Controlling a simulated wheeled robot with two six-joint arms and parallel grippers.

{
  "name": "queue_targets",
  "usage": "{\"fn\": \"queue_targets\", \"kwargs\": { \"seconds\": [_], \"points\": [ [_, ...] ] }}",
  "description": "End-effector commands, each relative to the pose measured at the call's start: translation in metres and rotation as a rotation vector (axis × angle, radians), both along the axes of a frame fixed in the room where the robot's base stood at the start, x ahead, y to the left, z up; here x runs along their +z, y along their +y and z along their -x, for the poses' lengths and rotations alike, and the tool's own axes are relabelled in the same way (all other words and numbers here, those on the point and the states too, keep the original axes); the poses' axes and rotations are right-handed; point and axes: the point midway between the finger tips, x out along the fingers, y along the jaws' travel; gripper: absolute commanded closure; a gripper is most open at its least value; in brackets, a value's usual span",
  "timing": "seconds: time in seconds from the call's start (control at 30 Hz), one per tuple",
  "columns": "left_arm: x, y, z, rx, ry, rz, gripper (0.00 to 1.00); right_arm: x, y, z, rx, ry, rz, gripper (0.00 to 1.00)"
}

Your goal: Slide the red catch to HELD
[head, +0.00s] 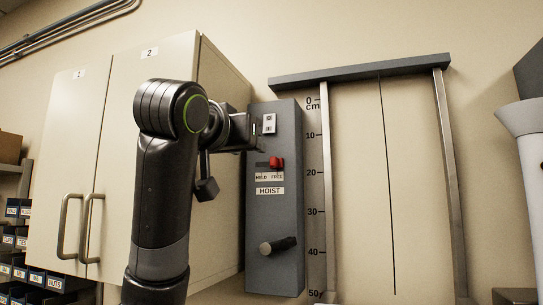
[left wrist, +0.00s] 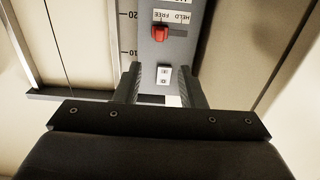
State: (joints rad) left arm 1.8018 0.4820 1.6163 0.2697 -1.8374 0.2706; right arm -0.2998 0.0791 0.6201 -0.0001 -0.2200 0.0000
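The red catch (head: 276,163) sits in a short horizontal slot on the grey hoist box (head: 273,220), at the right end above the word FREE. The dark slot is empty to its left, above HELD. The catch also shows in the left wrist view (left wrist: 159,33), where the box appears upside down. My left gripper (head: 257,131) is just above the catch, near the box's face. In the left wrist view its two fingers (left wrist: 162,72) are apart with nothing between them touching, and the catch lies beyond their tips. My right gripper is not in view.
A white switch plate (head: 269,124) is above the catch, beside my left gripper. A dark crank handle (head: 278,245) sticks out low on the box. Tall cabinets (head: 120,90) stand at left. A railed panel (head: 385,190) with a centimetre scale is at right.

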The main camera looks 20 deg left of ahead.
Motion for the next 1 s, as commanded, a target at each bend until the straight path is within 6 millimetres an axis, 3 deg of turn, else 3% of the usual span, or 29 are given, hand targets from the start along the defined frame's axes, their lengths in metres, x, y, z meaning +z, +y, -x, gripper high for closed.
{"fn": "queue_targets", "kwargs": {
  "seconds": [0.1,0.6,0.8,1.0],
  "points": [
    [0.005,-0.001,-0.025,0.001,0.005,0.001,0.64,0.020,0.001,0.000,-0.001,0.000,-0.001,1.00],
    [0.004,-0.004,-0.116,0.001,0.004,0.000,0.64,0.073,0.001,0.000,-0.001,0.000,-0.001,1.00],
    [0.003,-0.005,-0.138,0.000,0.002,0.000,0.64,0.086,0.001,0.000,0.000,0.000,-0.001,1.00],
    [0.000,-0.005,-0.147,0.001,0.000,-0.001,0.64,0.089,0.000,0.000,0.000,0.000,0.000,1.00]
  ]
}}
